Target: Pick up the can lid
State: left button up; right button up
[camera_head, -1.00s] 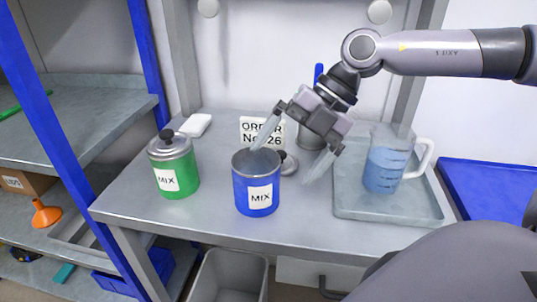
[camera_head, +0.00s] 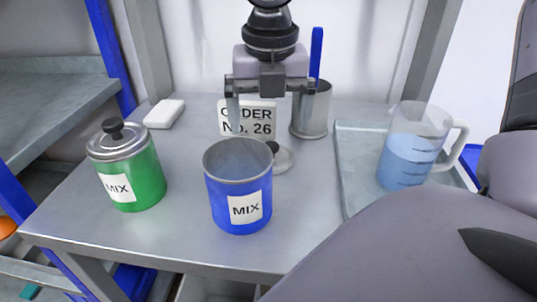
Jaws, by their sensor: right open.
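A can lid (camera_head: 286,160), a silver disc with a black knob, lies on the table just behind and right of the open blue can (camera_head: 238,190) labelled MIX, which hides part of it. A green can (camera_head: 138,180) on the left wears a similar silver lid (camera_head: 117,146) with a black knob. My right gripper (camera_head: 266,122) points down behind the blue can, its fingers spread and empty, in front of the order sign. It appears above and behind the loose lid, not touching it. My left gripper is not in view.
The "ORDER No. 26" sign (camera_head: 247,118) and a metal cup (camera_head: 311,112) with a blue-handled tool stand at the back. A jug of blue liquid (camera_head: 409,160) stands on a grey tray (camera_head: 356,165) at right. A white block (camera_head: 164,113) lies back left.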

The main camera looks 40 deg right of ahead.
aim_at(271, 145)
jog(key=f, duration=0.6)
jog(key=shift+w+d+f, duration=0.15)
jog(key=shift+d, duration=0.25)
jog(key=c, duration=0.8)
